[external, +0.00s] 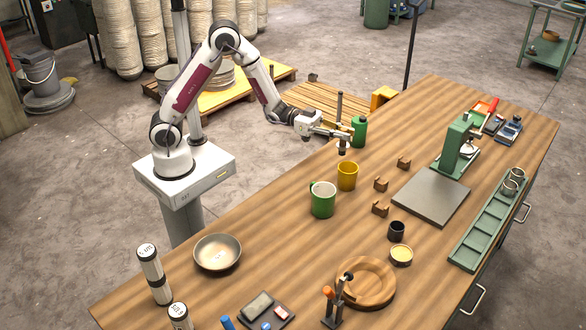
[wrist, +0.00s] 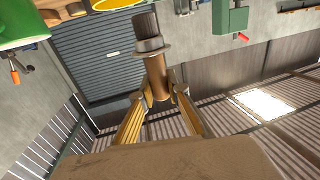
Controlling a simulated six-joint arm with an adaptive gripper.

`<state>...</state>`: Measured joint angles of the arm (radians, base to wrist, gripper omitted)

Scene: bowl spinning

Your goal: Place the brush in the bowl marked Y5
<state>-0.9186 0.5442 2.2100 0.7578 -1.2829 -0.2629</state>
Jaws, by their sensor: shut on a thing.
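My gripper (external: 343,133) is shut on the brush (external: 340,107), which stands upright in the jaws, above the table's far left edge. In the wrist view, my gripper's two fingers (wrist: 160,97) close around the brush's brownish shaft, and the brush (wrist: 149,42) ends in a dark wide part past a collar. A shallow grey metal bowl (external: 217,252) sits on the table at the lower left, well away from my gripper. It has a small mark inside that is too small to read. No bowl can be made out in the wrist view.
A green mug (external: 323,200) and a yellow mug (external: 347,176) stand between my gripper and the bowl. A green bottle (external: 360,132) is just right of my gripper. Labelled cylinders (external: 150,262) stand left of the bowl. Bare wood (external: 265,240) lies right of the bowl.

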